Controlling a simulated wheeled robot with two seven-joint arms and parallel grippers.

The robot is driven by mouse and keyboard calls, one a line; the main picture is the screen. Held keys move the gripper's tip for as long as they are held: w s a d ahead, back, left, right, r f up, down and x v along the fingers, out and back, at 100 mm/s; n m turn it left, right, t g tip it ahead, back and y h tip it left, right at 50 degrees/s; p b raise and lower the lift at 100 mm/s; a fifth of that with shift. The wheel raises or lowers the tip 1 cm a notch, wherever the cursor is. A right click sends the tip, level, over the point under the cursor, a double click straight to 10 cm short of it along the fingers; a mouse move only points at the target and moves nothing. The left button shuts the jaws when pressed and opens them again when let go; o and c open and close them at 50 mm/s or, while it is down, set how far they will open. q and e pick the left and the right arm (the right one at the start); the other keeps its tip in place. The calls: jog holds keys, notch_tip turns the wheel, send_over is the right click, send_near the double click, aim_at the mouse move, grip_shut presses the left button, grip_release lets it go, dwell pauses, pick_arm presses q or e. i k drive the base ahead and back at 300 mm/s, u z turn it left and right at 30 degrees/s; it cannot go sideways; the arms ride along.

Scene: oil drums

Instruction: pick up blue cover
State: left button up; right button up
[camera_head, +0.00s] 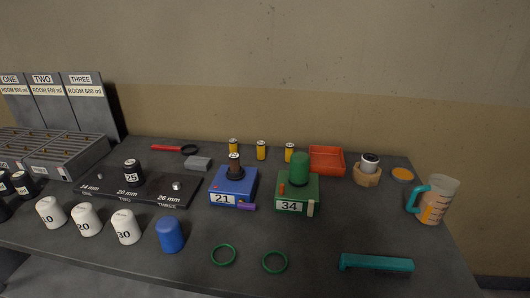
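The blue cover (170,235) is a small blue domed cap. It stands upright on the dark table near the front, just right of the white cover marked 30 (125,226). It looks unobstructed on all visible sides. Neither of my grippers shows in the head view.
White covers marked 20 (86,219) and 10 (51,212) stand to the left. A blue box marked 21 (226,199) and a green box marked 34 (291,207) sit behind. Two green rings (223,255) and a teal bar (376,263) lie right. The table's front edge is close.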

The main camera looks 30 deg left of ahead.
aim_at(168, 230)
jog(key=u, duration=0.55)
jog(key=k, duration=0.15)
jog(key=u, duration=1.05)
